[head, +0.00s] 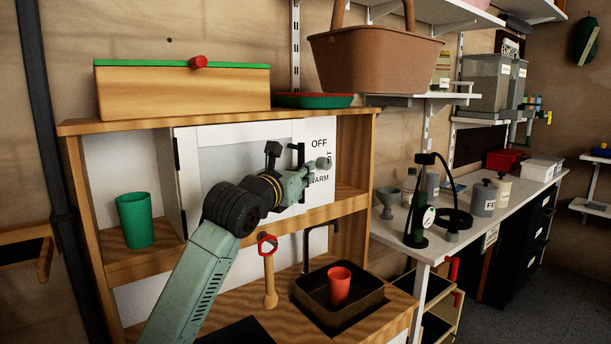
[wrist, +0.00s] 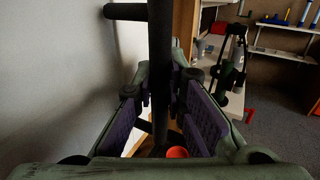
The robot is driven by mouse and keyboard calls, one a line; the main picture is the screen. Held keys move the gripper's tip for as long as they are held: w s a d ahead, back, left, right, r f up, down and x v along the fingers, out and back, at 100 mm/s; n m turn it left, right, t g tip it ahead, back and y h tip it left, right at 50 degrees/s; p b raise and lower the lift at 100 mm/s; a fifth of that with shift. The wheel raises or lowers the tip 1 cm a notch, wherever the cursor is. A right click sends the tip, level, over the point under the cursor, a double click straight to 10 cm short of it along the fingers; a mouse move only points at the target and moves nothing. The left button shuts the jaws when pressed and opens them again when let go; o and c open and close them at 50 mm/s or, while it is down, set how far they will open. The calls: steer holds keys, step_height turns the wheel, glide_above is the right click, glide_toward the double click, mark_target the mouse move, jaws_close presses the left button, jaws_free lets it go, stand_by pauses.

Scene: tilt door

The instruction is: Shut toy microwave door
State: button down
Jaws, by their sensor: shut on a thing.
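The toy microwave (head: 318,160) is a white box in the wooden play kitchen, with OFF and WARM marked on its right panel. Its white-framed door (head: 240,133) has a grey window and stands near the microwave front. I cannot tell whether a gap remains. My gripper (head: 302,178) is at the door's right side. In the wrist view my gripper (wrist: 163,110) has its purple pads on either side of the black door handle (wrist: 160,60), shut on it. The pale door face (wrist: 50,70) fills the left of that view. My arm hides the door's lower part.
A green cup (head: 135,220) stands left of the microwave. A red cup (head: 340,285) sits in the dark sink (head: 365,312) below, beside a wooden utensil (head: 269,285). A green-lidded box (head: 180,90) is on top. A workbench (head: 425,245) stands to the right.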

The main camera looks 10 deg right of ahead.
steer(key=shift+w+a, duration=0.1)
steer(key=shift+a, duration=0.2)
steer(key=c, duration=1.8)
jaws_free()
steer(key=shift+a, duration=0.15)
steer(key=shift+o, duration=1)
steer(key=shift+d, duration=0.2)
steer(key=v, duration=1.2)
